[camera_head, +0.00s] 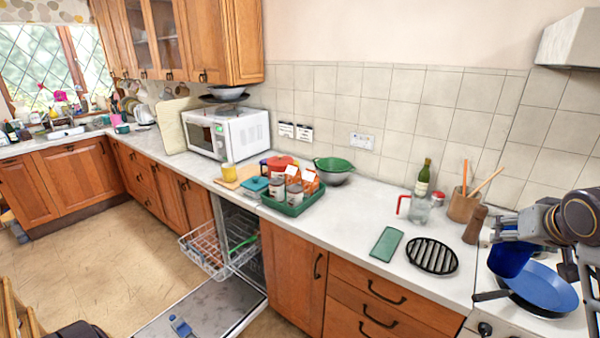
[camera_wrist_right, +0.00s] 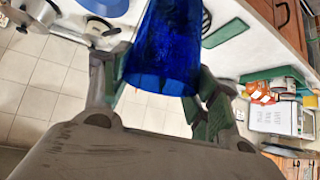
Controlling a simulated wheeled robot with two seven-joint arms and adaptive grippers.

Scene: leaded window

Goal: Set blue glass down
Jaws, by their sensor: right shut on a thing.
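The blue glass (camera_head: 508,262) is at the right of the head view, held in the air above the stove area, next to the blue frying pan (camera_head: 545,288). My right gripper (camera_head: 512,236) is shut on it. In the right wrist view the blue glass (camera_wrist_right: 168,45) is between the two fingers of the right gripper (camera_wrist_right: 160,88), which hides part of its sides. My left gripper is not in view.
The counter (camera_head: 345,225) has clear room left of the green mat (camera_head: 386,244). A black round trivet (camera_head: 432,256), brown pepper mill (camera_head: 474,225), glass jar (camera_head: 420,210) and utensil pot (camera_head: 463,207) stand near the stove. The dishwasher door (camera_head: 195,308) is open below.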

